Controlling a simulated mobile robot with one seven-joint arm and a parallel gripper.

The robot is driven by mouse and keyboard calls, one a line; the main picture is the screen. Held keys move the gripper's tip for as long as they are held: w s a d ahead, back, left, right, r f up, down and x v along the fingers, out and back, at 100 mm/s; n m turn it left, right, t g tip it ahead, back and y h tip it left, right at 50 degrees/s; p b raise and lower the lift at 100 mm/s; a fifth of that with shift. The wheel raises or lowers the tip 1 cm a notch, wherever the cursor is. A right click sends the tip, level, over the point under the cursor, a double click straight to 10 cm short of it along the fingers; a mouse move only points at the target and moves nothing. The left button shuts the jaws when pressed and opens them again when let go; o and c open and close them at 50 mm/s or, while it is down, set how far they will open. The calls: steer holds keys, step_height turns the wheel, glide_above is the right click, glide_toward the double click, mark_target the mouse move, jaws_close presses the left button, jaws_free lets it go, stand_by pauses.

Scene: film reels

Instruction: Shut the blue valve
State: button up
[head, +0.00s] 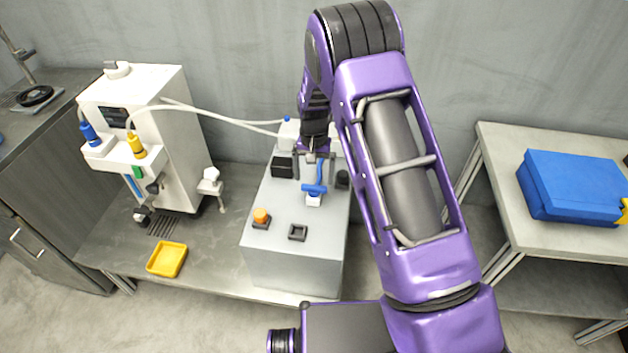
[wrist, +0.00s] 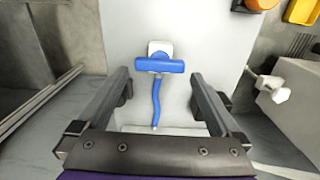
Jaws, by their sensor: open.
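The blue valve (head: 314,189) has a crossbar handle on a small white base, on top of the grey box (head: 275,215). A wavy blue strip runs from it toward my gripper (head: 314,178). In the wrist view, the valve handle (wrist: 159,65) lies crosswise at the middle, just beyond my fingertips (wrist: 158,78). My gripper is open, with one finger on each side of the blue strip and nothing held. The fingers look apart from the valve; I cannot tell the exact height gap.
An orange knob (head: 261,215) and a dark square socket (head: 298,232) sit on the box's front top. A white machine (head: 165,130) with hoses stands left, near a yellow tray (head: 167,259). A blue case (head: 575,187) lies on the right table.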

mark_target(314, 187)
step_height(314, 187, up, 14)
steer(key=p, duration=0.1)
steer(key=shift+p, duration=0.3)
